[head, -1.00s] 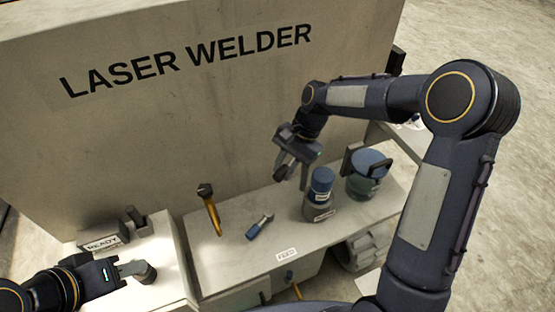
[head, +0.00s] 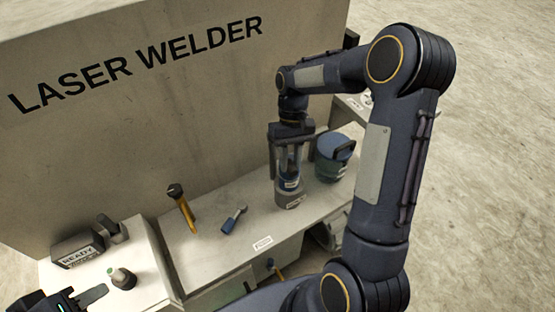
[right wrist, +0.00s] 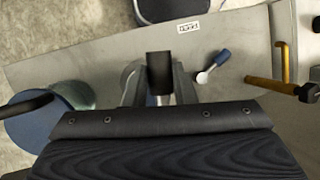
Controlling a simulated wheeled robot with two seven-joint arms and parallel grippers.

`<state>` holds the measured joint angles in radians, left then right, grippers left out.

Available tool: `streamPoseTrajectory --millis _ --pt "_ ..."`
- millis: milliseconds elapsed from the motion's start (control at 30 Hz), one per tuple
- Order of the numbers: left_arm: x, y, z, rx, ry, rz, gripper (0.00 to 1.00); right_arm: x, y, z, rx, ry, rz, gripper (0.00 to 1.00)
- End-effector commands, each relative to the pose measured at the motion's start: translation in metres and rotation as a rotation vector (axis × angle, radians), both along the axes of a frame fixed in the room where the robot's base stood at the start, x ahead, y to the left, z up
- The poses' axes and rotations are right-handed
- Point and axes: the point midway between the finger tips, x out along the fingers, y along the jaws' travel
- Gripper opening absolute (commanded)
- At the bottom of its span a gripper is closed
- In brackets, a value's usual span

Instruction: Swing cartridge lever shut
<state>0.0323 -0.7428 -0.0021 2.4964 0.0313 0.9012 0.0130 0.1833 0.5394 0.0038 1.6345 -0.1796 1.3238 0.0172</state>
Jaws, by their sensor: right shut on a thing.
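A small lever with a blue handle (head: 230,226) lies left of the container, also in the right wrist view (right wrist: 222,56). A yellow lever with a dark knob (head: 182,205) leans farther left. I cannot tell which is the cartridge lever. My left gripper (head: 92,296) is partly cut off at the lower left.
A blue-lidded pot with a dark handle (head: 335,150) stands right of the container. A READY box (head: 79,248) and a round knob (head: 121,278) are at the left. The LASER WELDER panel (head: 130,120) rises behind the bench. Bare bench lies between lever and container.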

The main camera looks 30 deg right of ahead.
Motion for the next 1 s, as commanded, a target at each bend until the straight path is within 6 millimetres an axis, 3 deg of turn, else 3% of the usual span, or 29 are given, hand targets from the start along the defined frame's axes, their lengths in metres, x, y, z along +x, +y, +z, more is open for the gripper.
streamPoseTrajectory --millis 400,900,933,1000 --pt "0.0 0.0 0.004 0.0 0.0 0.0 0.36 0.001 -0.019 0.0 0.0 -0.001 0.159 0.0" --pt "0.0 0.0 0.004 0.0 0.0 0.0 0.36 0.001 -0.022 0.0 -0.003 -0.001 0.176 0.0" --pt "0.0 0.0 0.004 0.0 0.0 0.0 0.36 0.001 -0.022 0.0 -0.003 -0.001 0.176 0.28" --pt "0.0 0.0 0.004 0.0 0.0 0.0 0.36 0.001 -0.022 0.0 -0.003 -0.001 0.176 0.37"
